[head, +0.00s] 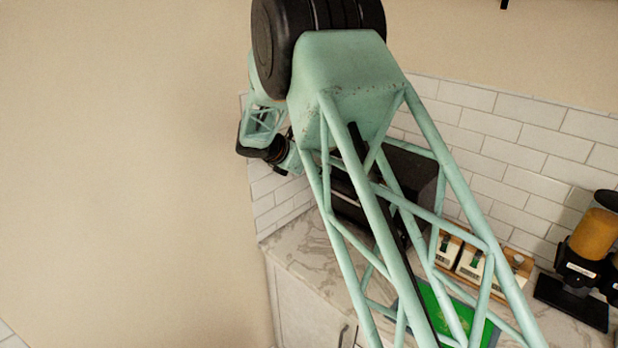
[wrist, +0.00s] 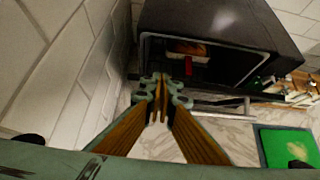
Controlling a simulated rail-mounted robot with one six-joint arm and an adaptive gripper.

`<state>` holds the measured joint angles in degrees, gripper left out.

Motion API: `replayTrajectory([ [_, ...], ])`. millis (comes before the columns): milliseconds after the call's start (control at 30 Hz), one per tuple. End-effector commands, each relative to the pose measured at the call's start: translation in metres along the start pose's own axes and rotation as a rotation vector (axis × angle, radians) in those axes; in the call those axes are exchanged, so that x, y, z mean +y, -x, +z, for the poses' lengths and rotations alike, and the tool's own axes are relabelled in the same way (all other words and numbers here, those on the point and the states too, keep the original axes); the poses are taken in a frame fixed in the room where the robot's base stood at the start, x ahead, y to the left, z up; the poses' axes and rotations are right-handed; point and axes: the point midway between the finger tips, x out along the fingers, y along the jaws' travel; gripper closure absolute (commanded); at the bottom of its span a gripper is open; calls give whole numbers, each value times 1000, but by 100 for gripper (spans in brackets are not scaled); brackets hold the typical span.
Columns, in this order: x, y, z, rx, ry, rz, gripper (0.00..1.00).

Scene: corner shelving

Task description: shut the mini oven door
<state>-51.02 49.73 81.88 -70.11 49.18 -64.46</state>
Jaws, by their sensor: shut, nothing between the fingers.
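The black mini oven (wrist: 228,22) stands on the counter in the wrist view. Its front is open, and a loaf-like item in a dish (wrist: 188,48) shows inside. The door (wrist: 218,101) seems lowered, seen nearly edge-on with a bar along it; its exact angle is hard to tell. My gripper (wrist: 158,82) is shut and empty, in front of the oven's left side. Its tips overlap the door's left end in the picture; I cannot tell whether they touch. In the head view my arm hides much of the oven (head: 412,172), and the fingertips are not clear.
A white tiled wall (wrist: 50,70) is close on the left. A green board (wrist: 285,146) lies on the marble counter (wrist: 225,133) at the right. A wooden holder with cartons (head: 470,262) and a dispenser (head: 592,240) stand farther right.

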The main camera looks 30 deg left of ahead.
Motion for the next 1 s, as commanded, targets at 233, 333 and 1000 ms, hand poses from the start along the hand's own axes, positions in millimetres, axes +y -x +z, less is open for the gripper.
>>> replayTrajectory([
  [233, -1, -28, 46, 1, -4, -2, 100],
  [333, -1, -40, 60, 0, -2, -2, 100],
  [1000, 0, -64, 82, 0, 0, 0, 100],
])
